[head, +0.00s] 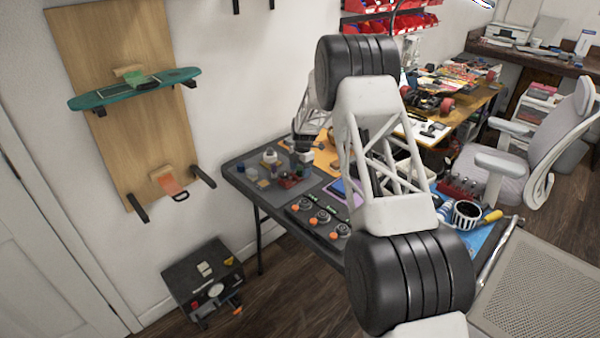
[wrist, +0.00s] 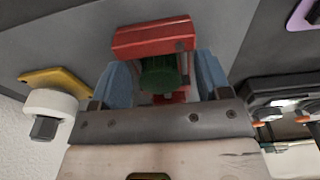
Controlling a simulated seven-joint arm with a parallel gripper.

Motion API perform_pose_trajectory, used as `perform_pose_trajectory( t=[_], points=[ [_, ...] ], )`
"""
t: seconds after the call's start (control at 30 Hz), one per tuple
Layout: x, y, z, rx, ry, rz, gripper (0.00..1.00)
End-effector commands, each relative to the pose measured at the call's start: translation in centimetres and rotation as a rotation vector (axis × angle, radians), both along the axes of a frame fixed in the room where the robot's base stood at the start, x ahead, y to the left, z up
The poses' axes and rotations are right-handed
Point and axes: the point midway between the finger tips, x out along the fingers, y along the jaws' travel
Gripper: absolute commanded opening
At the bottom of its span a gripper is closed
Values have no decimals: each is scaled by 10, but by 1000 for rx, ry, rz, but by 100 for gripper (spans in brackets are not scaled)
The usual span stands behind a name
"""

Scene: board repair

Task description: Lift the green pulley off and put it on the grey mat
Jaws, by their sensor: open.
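In the wrist view the green pulley (wrist: 158,75) sits at a red bracket (wrist: 155,38). My gripper (wrist: 162,72) is open, with one blue finger on each side of the pulley. I cannot tell whether the fingers touch it. The pulley's lower part is partly hidden. In the head view my gripper (head: 304,155) is low over the left part of the table, by the small red bracket (head: 288,181). The pulley is too small to make out there. The grey mat (head: 262,189) lies under these parts at the table's left end.
A white roller on a yellow bracket (wrist: 50,103) stands left of my gripper in the wrist view. A black unit with orange knobs (head: 318,220) lies to the right. Several small parts crowd the mat. An orange mat (head: 322,157) lies behind.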

Motion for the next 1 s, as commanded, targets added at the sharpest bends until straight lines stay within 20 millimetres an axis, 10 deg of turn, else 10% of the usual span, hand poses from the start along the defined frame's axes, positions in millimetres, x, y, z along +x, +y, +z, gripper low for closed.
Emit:
perform_pose_trajectory(
  t=[0.23, 0.57, 1.0],
  points=[
    [0, 0, 0, 0, 0, 0, 67],
    [0, 0, 0, 0, 0, 0, 17],
    [0, 0, 4, 0, 0, 0, 15]
  ],
)
